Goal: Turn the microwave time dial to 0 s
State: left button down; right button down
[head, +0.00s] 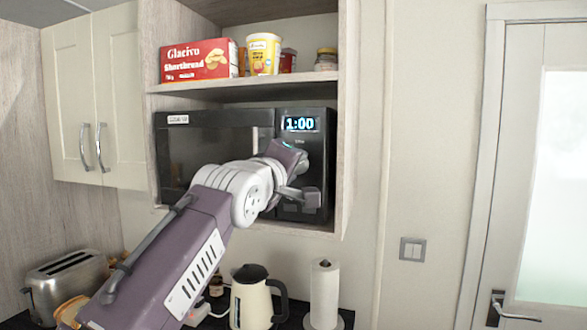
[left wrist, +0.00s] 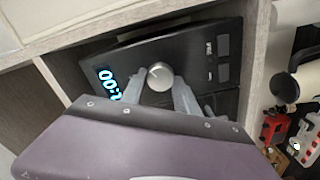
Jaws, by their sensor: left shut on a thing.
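The black microwave (head: 215,135) sits in an open cabinet bay, and its lit display (head: 299,124) reads 1:00. The round silver dial (left wrist: 160,75) is on the control panel, with a thin dark mark near its upper left in the left wrist view. My left gripper (head: 303,178) is at the panel below the display. In the left wrist view its two fingers (left wrist: 160,86) are shut on the dial, one on each side. In the head view the gripper hides the dial. My right gripper is not in view.
A shelf above the microwave holds a red shortbread box (head: 199,61), a yellow-and-white tub (head: 263,54) and jars. Below stand a toaster (head: 67,280), a cream kettle (head: 252,301) and a paper towel roll (head: 324,290). The cabinet's right side wall (head: 346,130) is close beside the gripper.

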pick_arm(q)
jog(key=n+b, duration=0.1)
jog(key=n, duration=1)
jog(key=shift+f, duration=0.2)
jog(key=shift+n, duration=0.4)
jog(key=c, duration=0.9)
grip_release()
